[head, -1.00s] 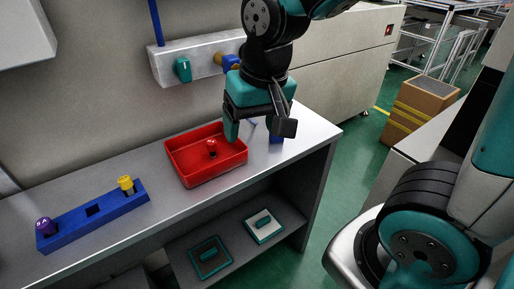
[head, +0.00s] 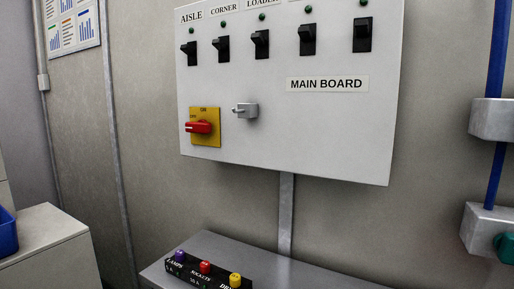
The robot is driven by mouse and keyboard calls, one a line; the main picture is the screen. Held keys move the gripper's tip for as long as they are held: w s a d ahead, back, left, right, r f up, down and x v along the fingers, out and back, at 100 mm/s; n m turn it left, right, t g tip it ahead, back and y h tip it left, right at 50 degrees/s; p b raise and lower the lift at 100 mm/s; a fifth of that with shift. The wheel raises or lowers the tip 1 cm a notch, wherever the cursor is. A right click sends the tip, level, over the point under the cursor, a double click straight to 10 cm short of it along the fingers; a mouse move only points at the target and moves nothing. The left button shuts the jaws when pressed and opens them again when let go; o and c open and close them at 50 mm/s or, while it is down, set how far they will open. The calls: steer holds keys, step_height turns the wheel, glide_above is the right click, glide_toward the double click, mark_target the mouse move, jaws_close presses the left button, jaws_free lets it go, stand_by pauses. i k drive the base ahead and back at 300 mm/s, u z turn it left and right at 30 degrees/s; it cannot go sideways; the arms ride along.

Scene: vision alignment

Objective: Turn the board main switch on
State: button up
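The main board (head: 290,120) is a light grey panel on the wall in the head view, labelled "MAIN BOARD". Its main switch (head: 200,127) is a red rotary handle on a yellow plate (head: 206,139) at the lower left of the board. The handle lies about horizontal, pointing left; "ON" is printed at the top of the plate. A small grey latch or lever (head: 245,110) sticks out just right of the plate. My gripper is not in view.
Several black toggle switches (head: 262,44) line the board's top, under small green lamps. Below, a grey bench (head: 290,272) carries a black holder with purple, red and yellow knobs (head: 204,267). Grey wall boxes (head: 488,120) with a blue conduit stand right. A blue bin (head: 6,232) is left.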

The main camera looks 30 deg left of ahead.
mark_target(201, 127)
steer(key=u, duration=1.55)
steer(key=k, duration=0.6)
steer(key=u, duration=0.6)
steer(key=i, duration=1.15)
steer(key=u, duration=0.15)
